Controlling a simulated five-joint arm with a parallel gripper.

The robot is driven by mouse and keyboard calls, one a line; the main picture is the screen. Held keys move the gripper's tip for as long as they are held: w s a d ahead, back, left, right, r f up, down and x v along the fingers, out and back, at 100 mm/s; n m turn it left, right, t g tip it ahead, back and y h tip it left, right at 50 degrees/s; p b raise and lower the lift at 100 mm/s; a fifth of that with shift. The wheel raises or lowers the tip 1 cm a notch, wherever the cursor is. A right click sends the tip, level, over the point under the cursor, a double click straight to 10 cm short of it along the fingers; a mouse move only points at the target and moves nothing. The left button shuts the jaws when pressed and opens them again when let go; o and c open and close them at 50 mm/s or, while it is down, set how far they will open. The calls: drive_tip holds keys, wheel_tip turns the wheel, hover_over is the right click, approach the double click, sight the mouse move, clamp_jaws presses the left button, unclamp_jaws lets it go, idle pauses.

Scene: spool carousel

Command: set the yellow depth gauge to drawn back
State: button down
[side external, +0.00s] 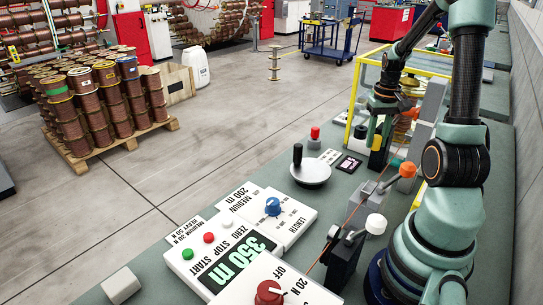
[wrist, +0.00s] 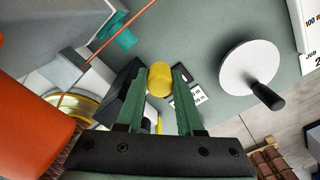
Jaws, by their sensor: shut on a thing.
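The yellow depth gauge (wrist: 160,78) shows a rounded yellow knob between my two fingertips in the wrist view, with a thin yellow part below it. My gripper (wrist: 161,84) is shut on this knob. In the side external view my gripper (side external: 380,122) reaches down at the far end of the bench, and a small yellow piece of the gauge (side external: 376,142) shows beneath it. The fingers and a dark block beside them hide the rest of the gauge. I cannot tell how far it is drawn out.
A white handwheel with a black handle (side external: 310,172) stands left of my gripper. A red-topped knob (side external: 314,138) is behind it. An orange knob (side external: 407,170) and a copper wire run lie nearer. A yellow frame (side external: 356,85) surrounds the spool area. Control boxes (side external: 225,240) fill the front.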

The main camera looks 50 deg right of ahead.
drive_tip(key=shift+r, duration=0.1)
idle(0.5)
drive_tip(key=a, duration=0.7)
drive_tip(key=shift+a, duration=0.35)
drive_tip(key=c, duration=0.5)
unclamp_jaws()
wheel_tip(320, 180, up, 12)
drive_tip(key=w+a+n+t, duration=0.2)
drive_tip(key=a+n, duration=0.1)
drive_tip(key=a, duration=0.4)
drive_tip(key=w+a+r+n+t, duration=0.1)
drive_tip(key=w+a+n, duration=0.1)
drive_tip(key=a, duration=0.6)
drive_tip(key=w+a+n+t, duration=0.2)
drive_tip(key=a+n, duration=0.2)
drive_tip(key=a, duration=0.4)
drive_tip(key=shift+w+a+r+t, duration=0.2)
drive_tip(key=shift+w+r+t, duration=0.05)
drive_tip(key=shift+r+t, duration=0.1)
